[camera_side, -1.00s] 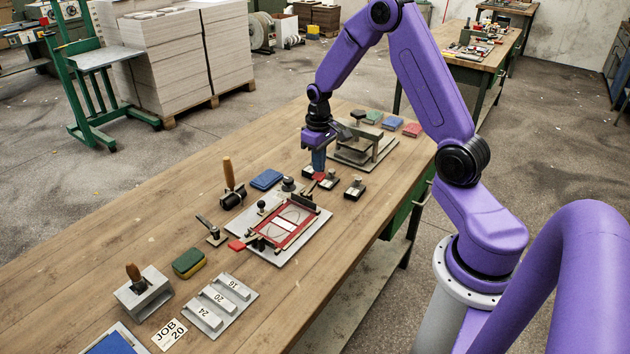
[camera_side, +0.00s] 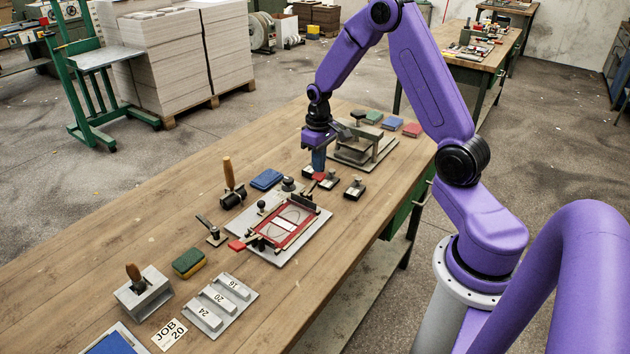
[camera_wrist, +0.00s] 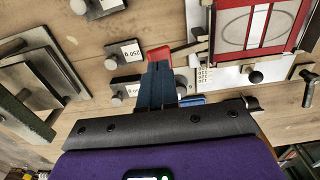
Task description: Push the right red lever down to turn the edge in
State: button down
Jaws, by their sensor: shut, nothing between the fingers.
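The right red lever (camera_side: 319,176) is at the far end of the grey fixture plate (camera_side: 262,254). My gripper (camera_side: 318,171) is shut and empty, its blue fingers pointing down with tips right at this lever. In the wrist view my fingertips (camera_wrist: 159,66) overlap the near part of the red lever pad (camera_wrist: 158,53); I cannot tell whether they touch it. The red-edged work piece (camera_side: 283,233) lies flat on the fixture, with a pale centre and a drawn oval. The left red lever (camera_side: 236,245) is at the fixture's near-left end, away from my gripper.
Small weights (camera_side: 355,188) stand close beside my fingers. A grey press-like stand (camera_side: 365,150) is behind. A blue pad (camera_side: 266,179), a wooden-handled roller (camera_side: 232,188) and a green-yellow sponge (camera_side: 189,263) lie to the left. The front-left table (camera_side: 75,270) is bare.

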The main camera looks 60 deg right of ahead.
aim_at(319, 175)
jog(key=shift+f, duration=0.15)
jog(key=shift+f, duration=2.35)
jog(key=shift+r, duration=5.05)
